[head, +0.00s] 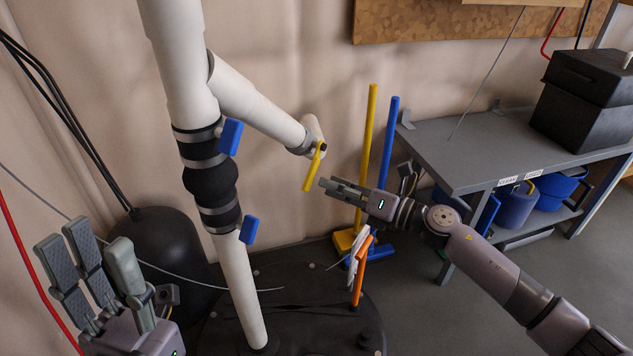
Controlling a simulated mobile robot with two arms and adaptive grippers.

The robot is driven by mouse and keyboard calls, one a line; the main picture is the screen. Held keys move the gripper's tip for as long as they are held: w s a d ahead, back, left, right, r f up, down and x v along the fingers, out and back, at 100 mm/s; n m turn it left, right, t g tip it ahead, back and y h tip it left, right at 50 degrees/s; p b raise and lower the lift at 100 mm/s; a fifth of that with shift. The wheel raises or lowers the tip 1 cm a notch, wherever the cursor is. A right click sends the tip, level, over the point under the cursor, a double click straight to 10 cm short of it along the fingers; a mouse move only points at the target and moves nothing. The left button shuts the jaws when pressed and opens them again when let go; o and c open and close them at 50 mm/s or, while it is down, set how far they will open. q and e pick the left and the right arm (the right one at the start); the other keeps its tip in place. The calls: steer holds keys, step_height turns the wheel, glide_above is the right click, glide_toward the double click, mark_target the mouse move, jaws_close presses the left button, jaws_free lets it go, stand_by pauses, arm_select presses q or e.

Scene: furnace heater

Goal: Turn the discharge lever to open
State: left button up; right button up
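A yellow lever (314,170) hangs at a slant from the open end of the white side pipe (258,108), near the middle of the head view. No label shows on it; I take it as the discharge lever. My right gripper (326,186) points left at the lever, close to its lower part in the picture. I see no clear contact. Its fingers are seen nearly edge-on, so their opening is unclear. My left gripper (98,262) is at the bottom left with its fingers apart and empty, away from the lever.
Blue handles (230,137) sit on the clamps of the upright pipe (178,60). An orange handle (360,275) stands below my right gripper. Yellow (366,150) and blue (388,150) poles stand behind. A grey bench (470,155) is at right; a black tank (165,250) is at left.

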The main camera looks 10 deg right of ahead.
mark_target(312, 179)
steer(key=x, duration=0.5)
steer(key=shift+s, duration=0.1)
jaws_close()
stand_by(0.3)
stand_by(0.4)
